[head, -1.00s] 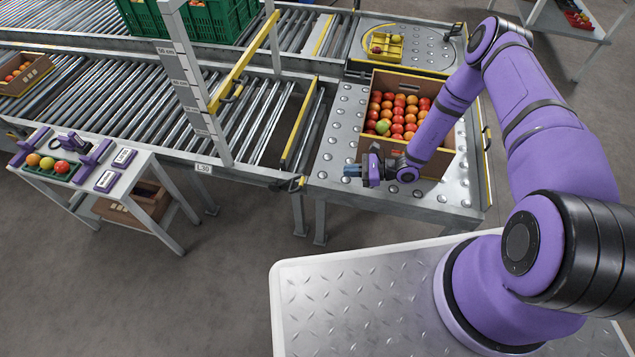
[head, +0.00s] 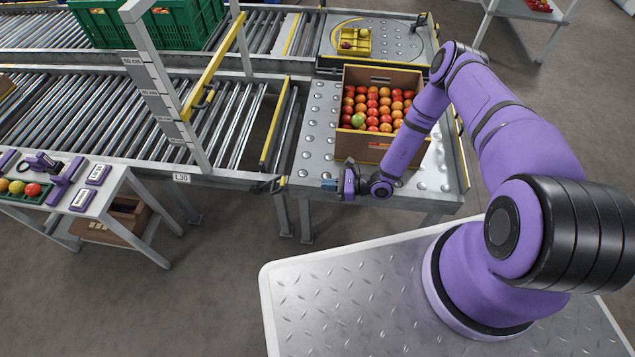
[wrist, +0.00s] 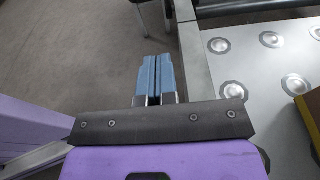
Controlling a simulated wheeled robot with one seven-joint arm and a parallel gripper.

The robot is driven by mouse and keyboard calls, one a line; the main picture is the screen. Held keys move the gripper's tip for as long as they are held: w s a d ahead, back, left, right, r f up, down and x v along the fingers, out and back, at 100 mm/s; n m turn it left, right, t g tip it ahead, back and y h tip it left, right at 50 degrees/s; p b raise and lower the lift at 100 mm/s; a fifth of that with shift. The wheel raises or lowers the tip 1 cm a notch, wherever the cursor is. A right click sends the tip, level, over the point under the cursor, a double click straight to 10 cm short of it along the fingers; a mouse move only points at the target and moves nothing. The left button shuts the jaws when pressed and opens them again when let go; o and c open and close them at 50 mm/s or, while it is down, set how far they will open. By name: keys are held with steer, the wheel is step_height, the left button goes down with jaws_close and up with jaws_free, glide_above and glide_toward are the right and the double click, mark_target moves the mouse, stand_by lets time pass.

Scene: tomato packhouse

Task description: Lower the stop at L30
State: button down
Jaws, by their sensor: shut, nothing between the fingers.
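The L30 label (head: 181,178) is on the near side rail of the roller conveyor. To its right, a stop plate with a yellow top edge (head: 274,137) stands raised across the conveyor's end, before the ball table. A small dark lever with a yellow tip (head: 270,185) sits on the near rail below the plate's near end. My gripper (head: 328,185) is just right of the lever, apart from it, at the ball table's near edge. Its blue fingers, also in the wrist view (wrist: 154,75), are shut and empty. The wrist view shows floor beyond the fingers; I cannot make out the lever there.
A box of tomatoes (head: 340,147) stands on the ball table (head: 312,135) behind my gripper. A post with a height scale (head: 160,95) and a yellow bar (head: 215,72) rise over the rollers. A small bench (head: 118,180) stands left. Floor is clear in front.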

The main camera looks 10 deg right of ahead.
steer(key=x, duration=0.8)
steer(key=shift+s, duration=0.1)
steer(key=shift+w+a+r, duration=0.25)
steer(key=shift+a+r, duration=0.1)
steer(key=shift+a, duration=0.25)
steer(key=shift+w+a+r, duration=0.2)
steer(key=shift+a+r, duration=0.15)
steer(key=shift+a, duration=0.25)
steer(key=shift+w+a+r, duration=0.25)
steer(key=shift+a+r, duration=0.15)
steer(key=shift+a, duration=0.15)
steer(key=shift+r, duration=0.1)
